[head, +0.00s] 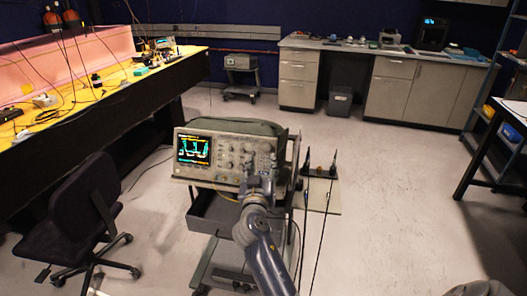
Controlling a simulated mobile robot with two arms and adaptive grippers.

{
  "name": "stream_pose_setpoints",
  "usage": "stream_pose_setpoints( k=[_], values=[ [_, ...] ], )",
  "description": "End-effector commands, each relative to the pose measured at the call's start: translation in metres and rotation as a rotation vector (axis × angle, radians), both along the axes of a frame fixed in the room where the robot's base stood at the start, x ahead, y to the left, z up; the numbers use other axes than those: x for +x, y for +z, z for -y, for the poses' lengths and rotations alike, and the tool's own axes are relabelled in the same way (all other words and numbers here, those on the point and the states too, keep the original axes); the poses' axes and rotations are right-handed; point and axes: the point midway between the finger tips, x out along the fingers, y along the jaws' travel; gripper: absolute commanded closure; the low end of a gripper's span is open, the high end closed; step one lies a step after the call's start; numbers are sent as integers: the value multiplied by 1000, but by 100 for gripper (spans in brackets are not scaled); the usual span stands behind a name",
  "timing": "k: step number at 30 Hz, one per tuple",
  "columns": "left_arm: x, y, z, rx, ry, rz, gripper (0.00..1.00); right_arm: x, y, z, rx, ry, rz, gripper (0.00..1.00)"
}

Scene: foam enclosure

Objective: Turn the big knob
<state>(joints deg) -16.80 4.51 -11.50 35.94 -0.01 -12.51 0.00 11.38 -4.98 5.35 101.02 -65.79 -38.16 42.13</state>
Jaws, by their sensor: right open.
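An oscilloscope (181,170) with a lit screen stands on top of a cart, its front panel facing me. Several small knobs (228,164) show to the right of the screen; which one is the big knob is too small to tell. My right gripper (260,170) is open, its fingers pointing at the right part of the panel and hiding some of it. I cannot tell whether the fingertips touch a knob. My left gripper is out of view.
The cart (206,211) has a dark tray under the oscilloscope. A black office chair (83,205) stands at the left, near a long cluttered bench (105,115). The floor to the right is mostly clear.

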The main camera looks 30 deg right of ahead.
Motion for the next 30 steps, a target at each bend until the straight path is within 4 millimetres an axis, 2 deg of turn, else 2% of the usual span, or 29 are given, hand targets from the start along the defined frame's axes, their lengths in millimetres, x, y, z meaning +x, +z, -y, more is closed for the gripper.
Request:
stream_pose_setpoints(
  k=[6, 15, 29, 30],
  values=[
    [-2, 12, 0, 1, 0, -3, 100, 30, 3, 24, -4, 0, -2, 57],
    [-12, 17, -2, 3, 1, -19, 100, 58, 1, 46, -2, 1, -1, 57],
    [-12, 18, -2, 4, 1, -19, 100, 65, 0, 51, 0, 3, -1, 57],
    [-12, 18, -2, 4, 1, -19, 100, 65, 0, 51, 0, 3, -1, 61]
  ],
)
